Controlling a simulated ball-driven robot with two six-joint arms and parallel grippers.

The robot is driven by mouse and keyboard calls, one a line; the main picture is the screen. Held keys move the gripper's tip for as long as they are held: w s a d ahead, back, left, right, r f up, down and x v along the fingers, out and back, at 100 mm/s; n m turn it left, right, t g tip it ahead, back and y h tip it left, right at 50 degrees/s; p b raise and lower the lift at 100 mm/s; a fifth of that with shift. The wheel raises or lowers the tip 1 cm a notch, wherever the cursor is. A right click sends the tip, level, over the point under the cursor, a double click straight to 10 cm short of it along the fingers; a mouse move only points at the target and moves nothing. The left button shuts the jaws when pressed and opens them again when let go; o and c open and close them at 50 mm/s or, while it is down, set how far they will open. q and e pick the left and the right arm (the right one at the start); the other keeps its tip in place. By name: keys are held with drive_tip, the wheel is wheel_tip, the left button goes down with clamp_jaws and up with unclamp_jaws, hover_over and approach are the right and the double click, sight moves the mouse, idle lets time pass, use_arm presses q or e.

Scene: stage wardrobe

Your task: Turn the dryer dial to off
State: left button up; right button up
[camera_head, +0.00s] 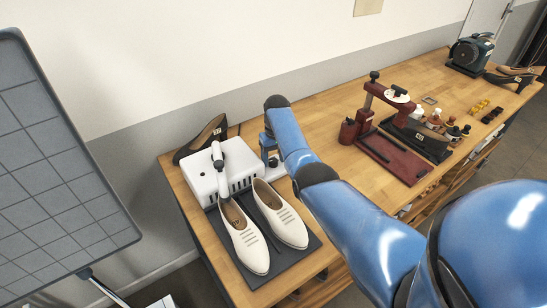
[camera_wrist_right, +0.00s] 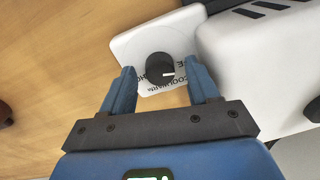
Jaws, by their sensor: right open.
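The dryer (camera_head: 222,170) is a white box on the workbench in the head view, and its white side shows in the wrist view (camera_wrist_right: 270,65). Beside it is a white dial plate (camera_wrist_right: 130,45) with printed words, partly covered by the fingers. The black round dial (camera_wrist_right: 160,67) has a white pointer mark facing right in the wrist view. My right gripper (camera_wrist_right: 162,84) is open, its blue fingertips on either side of the dial with gaps; I cannot tell how far above the plate they are. It also shows in the head view (camera_head: 268,152). My left gripper is out of view.
White shoes (camera_head: 280,215) rest on a dark mat (camera_head: 311,250) before the dryer. A dark shoe (camera_head: 205,139) stands behind it. A red press (camera_head: 400,158), small bottles and a motor (camera_head: 470,52) stand farther right. The wooden bench (camera_head: 320,118) is clear between.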

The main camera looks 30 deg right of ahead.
sight(275, 160)
wheel_tip(275, 160, up, 11)
drive_tip(key=shift+d+b, duration=0.3)
drive_tip(key=shift+b, duration=0.1)
drive_tip(key=shift+f, duration=0.15)
idle(0.5)
